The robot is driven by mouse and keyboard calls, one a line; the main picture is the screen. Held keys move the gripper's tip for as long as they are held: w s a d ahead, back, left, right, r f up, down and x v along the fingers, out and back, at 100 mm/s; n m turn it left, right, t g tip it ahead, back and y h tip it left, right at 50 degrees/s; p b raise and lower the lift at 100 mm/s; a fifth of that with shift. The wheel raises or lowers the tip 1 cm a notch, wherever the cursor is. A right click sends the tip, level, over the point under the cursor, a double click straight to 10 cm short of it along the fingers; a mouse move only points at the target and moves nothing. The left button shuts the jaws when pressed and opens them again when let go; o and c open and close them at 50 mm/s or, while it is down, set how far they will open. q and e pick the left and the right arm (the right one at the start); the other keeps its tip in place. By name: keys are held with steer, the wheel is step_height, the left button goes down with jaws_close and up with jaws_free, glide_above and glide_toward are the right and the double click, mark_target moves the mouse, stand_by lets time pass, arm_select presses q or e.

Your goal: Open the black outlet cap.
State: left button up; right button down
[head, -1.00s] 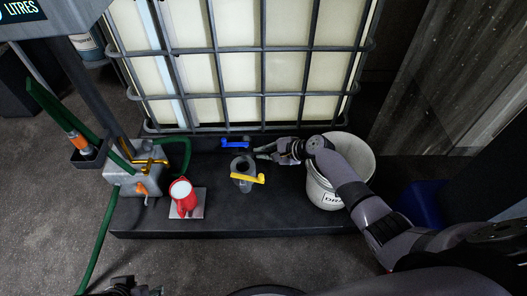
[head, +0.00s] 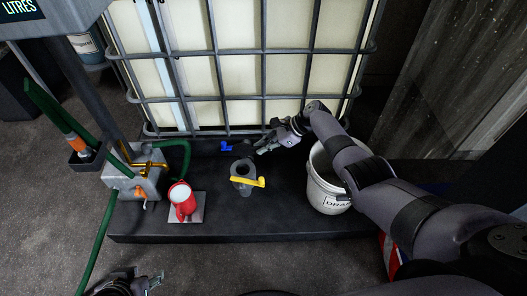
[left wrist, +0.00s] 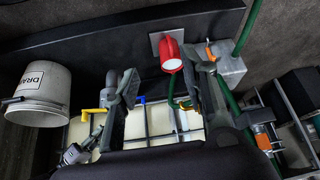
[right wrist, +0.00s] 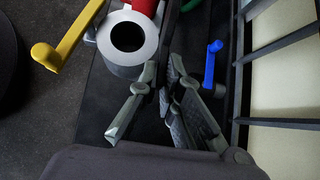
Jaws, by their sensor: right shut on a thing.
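My right gripper (head: 264,147) is low in front of the caged tank, beside the blue lever (head: 226,146). In the right wrist view its fingers (right wrist: 165,85) come together on a small dark thing that looks like the black outlet cap, mostly hidden between them. The blue lever (right wrist: 212,62) stands just right of the fingers there. A grey upright pipe (right wrist: 128,62) with an open round top and a yellow handle (right wrist: 72,35) is to their upper left. My left gripper (head: 150,280) is low at the front. In the left wrist view its fingers (left wrist: 158,75) are spread and empty.
A white bucket (head: 325,187) stands right of the pipe on the dark platform (head: 270,222). A red cup-like part (head: 183,205) on a plate and a grey box (head: 135,180) with green hoses are at the left. The tank cage (head: 245,98) closes off the back.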

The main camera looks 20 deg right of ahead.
arm_select(q)
steer(key=w+d+r+t+h+b, duration=0.1)
steer(key=w+d+r+t, duration=0.2)
steer(key=w+r+t, duration=0.2)
steer(key=shift+w+r+t+h+b, duration=0.3)
steer(key=shift+w+b, duration=0.05)
steer(key=shift+w, duration=1.55)
arm_select(e)
steer(key=shift+w+m+g, duration=0.3)
steer(key=shift+g, duration=0.3)
arm_select(q)
steer(key=shift+d, duration=0.1)
arm_select(e)
steer(key=c, duration=1.8)
jaws_free()
steer(key=shift+o, duration=0.2)
steer(key=shift+d, duration=0.1)
steer(key=v, duration=1.2)
steer(key=shift+f, duration=0.15)
